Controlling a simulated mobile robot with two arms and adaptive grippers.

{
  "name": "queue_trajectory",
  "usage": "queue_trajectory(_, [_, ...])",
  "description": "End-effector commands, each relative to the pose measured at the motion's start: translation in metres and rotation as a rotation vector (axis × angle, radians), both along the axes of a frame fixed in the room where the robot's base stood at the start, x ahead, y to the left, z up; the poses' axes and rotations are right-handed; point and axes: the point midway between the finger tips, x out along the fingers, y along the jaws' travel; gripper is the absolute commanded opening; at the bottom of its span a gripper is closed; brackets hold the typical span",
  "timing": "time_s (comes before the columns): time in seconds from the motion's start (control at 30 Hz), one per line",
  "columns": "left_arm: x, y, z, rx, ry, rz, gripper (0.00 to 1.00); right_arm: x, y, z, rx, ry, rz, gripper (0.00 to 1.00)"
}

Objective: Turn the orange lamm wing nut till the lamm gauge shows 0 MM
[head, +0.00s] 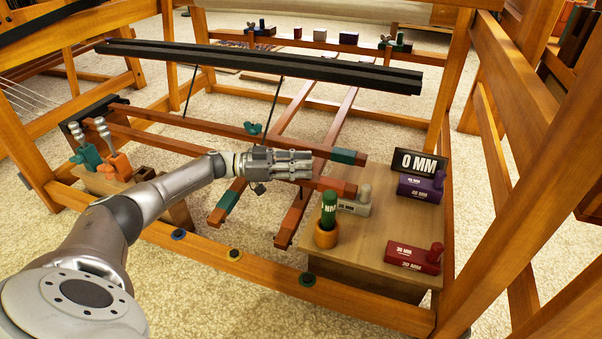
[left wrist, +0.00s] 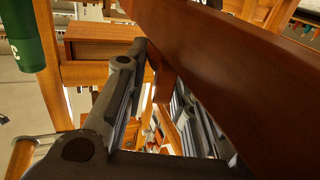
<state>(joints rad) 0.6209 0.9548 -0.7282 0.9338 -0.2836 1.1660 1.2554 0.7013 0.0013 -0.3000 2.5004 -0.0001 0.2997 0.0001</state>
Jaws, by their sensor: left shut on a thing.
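My left gripper (head: 292,165) reaches in from the left, beside the lamm bar with the orange end (head: 337,187). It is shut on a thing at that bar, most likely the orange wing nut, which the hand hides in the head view. In the left wrist view a large reddish-brown bar (left wrist: 225,60) passes close in front of the fingers (left wrist: 120,85). A small reddish-brown piece (left wrist: 163,75) shows beneath it. A black plate (head: 418,162) reads 0 MM. A green cylinder (head: 328,211) with partly readable MM lettering stands in a wooden cup. My right gripper is not in view.
A teal wing nut (head: 253,128) sits on the neighbouring bar with the teal end (head: 343,156). Grey (head: 356,206), purple (head: 420,188) and red (head: 412,256) marked blocks stand on the wooden stand (head: 350,264). Loom posts and rails surround the arm. Carpet lies below.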

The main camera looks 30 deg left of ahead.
Motion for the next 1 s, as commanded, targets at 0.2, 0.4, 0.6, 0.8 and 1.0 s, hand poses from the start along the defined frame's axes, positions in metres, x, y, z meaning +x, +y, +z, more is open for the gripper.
queue_trajectory(0.2, [0.0011,0.0003,0.0011,-0.002,-0.004,-0.044,0.00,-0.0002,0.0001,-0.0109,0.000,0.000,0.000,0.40])
queue_trajectory(0.4, [0.0007,-0.0001,0.0021,-0.003,-0.003,-0.055,0.00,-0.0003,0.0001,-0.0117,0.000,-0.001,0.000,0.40])
queue_trajectory(0.6, [0.0007,-0.0004,0.0024,-0.004,-0.003,-0.055,0.00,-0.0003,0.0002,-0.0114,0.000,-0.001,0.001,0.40])
queue_trajectory(0.8, [0.0008,-0.0006,0.0022,-0.004,-0.003,-0.055,0.32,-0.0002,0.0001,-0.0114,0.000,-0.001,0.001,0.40])
queue_trajectory(1.0, [0.0005,-0.0005,0.0013,-0.002,-0.002,-0.055,0.32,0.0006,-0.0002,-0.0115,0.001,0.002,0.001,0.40])
